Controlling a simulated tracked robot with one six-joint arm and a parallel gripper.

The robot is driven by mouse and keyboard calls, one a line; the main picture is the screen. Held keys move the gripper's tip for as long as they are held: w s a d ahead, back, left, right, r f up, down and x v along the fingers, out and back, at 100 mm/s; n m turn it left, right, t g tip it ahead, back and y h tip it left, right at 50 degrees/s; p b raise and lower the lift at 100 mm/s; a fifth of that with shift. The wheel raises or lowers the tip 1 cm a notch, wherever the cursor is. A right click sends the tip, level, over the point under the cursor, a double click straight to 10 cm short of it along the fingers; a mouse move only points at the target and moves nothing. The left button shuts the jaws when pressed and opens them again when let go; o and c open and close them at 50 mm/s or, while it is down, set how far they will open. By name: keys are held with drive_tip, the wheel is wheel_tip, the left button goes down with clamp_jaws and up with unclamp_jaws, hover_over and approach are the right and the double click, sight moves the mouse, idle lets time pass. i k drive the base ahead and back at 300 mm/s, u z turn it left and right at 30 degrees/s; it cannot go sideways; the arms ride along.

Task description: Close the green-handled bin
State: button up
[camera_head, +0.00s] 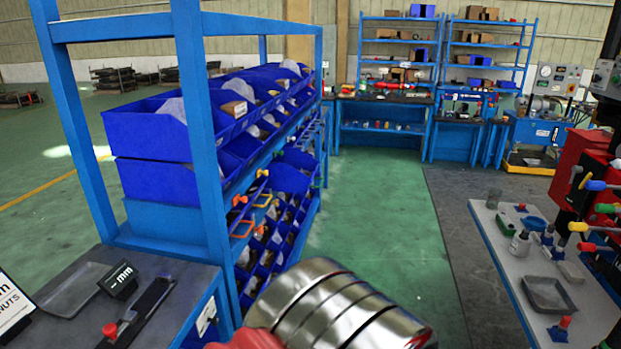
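A blue rack (196,110) on the left carries rows of blue bins. Large blue bins (150,135) fill its upper levels and hold boxes and wrapped parts. Lower down, orange handles (240,229) and yellow handles (262,173) stick out on the aisle side. A silver and red link of my arm shows at the bottom centre and covers part of the floor. My gripper is not in view.
A grey bench (135,285) stands at front left. A worktable (590,300) with bottles, a tray and tools stands at right. Blue shelves and benches line the back wall. The green floor (375,210) between rack and worktable is clear.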

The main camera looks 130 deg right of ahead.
sight(293, 172)
drive_tip(key=k, duration=1.5)
drive_tip(key=z, duration=2.35)
drive_tip(key=k, duration=0.7)
drive_tip(key=u, duration=0.1)
